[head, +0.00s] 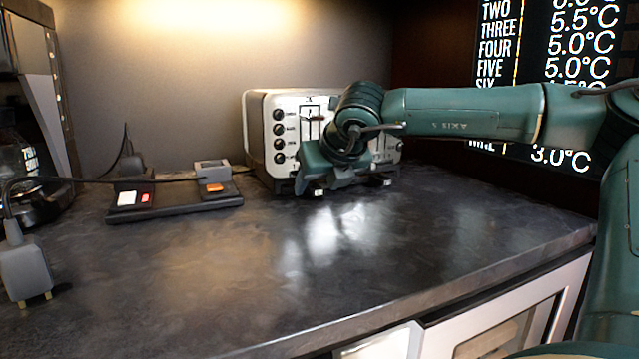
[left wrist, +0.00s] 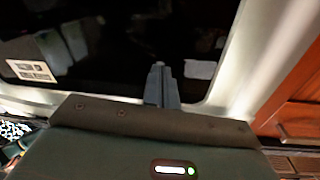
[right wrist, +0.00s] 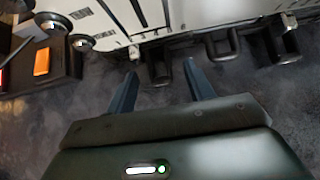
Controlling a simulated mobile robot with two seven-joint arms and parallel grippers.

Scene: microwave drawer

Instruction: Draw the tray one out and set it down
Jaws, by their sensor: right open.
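A white toaster-like appliance (head: 256,125) with dark knobs stands at the back of the dark counter. Along its lower front edge the right wrist view shows several dark pull tabs: one tab (right wrist: 158,74) on the left, a looped one (right wrist: 222,46) in the middle, another (right wrist: 284,44) to the right. I cannot tell a number on any tray. My right gripper (right wrist: 160,68) is open, its fingertips on either side of the left tab, with no grip seen. In the head view my right gripper (head: 315,184) hides part of the appliance front. My left gripper (left wrist: 162,66) looks shut, fingers together, nothing seen between them.
A dark power strip (head: 175,205) with plugs, an orange switch and a cable lies left of the appliance. A grey plug (head: 25,272) is at the left edge. The counter (head: 330,285) is clear in front. A temperature screen (head: 545,50) is behind right.

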